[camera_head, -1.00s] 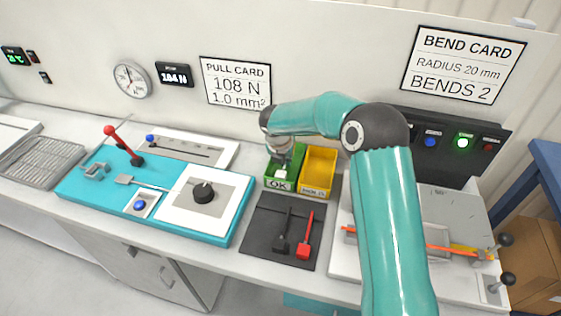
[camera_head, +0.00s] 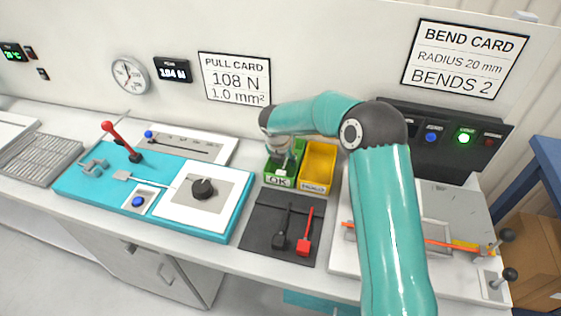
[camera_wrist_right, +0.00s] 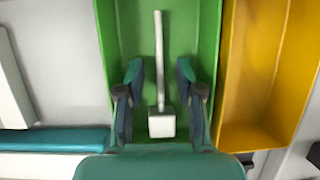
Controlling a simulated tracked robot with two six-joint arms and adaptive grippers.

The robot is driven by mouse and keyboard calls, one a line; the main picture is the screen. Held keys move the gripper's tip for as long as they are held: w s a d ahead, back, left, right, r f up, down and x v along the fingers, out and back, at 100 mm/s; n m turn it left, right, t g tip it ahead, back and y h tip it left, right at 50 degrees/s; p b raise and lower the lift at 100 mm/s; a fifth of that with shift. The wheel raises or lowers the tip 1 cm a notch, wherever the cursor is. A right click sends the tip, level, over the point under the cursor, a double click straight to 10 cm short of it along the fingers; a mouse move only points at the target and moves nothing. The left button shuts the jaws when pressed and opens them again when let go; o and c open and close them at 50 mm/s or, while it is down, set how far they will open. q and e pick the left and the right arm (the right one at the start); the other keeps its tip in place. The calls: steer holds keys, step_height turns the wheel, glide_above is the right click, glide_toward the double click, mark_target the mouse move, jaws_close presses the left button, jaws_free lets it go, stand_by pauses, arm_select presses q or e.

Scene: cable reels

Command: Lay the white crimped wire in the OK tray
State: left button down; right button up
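The white crimped wire, a pale straight rod with a white square block (camera_wrist_right: 161,124) at its near end, is in the green OK tray (camera_wrist_right: 208,30). It lies lengthwise along the tray; whether it rests fully on the floor is hard to tell. My right gripper (camera_wrist_right: 160,82) is open, one finger on each side of the wire, with a visible gap to both. In the head view the right gripper (camera_head: 279,155) points down into the OK tray (camera_head: 278,182), and a small white part of the wire (camera_head: 283,172) shows below it. My left gripper is not in view.
A yellow tray (camera_head: 316,188) stands directly right of the OK tray. In front is a dark mat (camera_head: 262,236) with a black and a red tool. The teal pull tester (camera_head: 212,232) is at left, the bending plate (camera_head: 465,205) at right.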

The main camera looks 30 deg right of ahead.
steer(key=w+d+p+v, duration=0.1)
steer(key=p+v, duration=0.3)
steer(key=v, duration=0.7)
steer(key=w+d+r+p+v, duration=0.1)
steer(key=p+v, duration=0.3)
steer(key=v, duration=0.7)
steer(key=shift+w+d+r, duration=0.2)
steer(key=shift+d+r, duration=0.1)
steer(key=shift+d, duration=0.2)
steer(key=shift+f, duration=0.1)
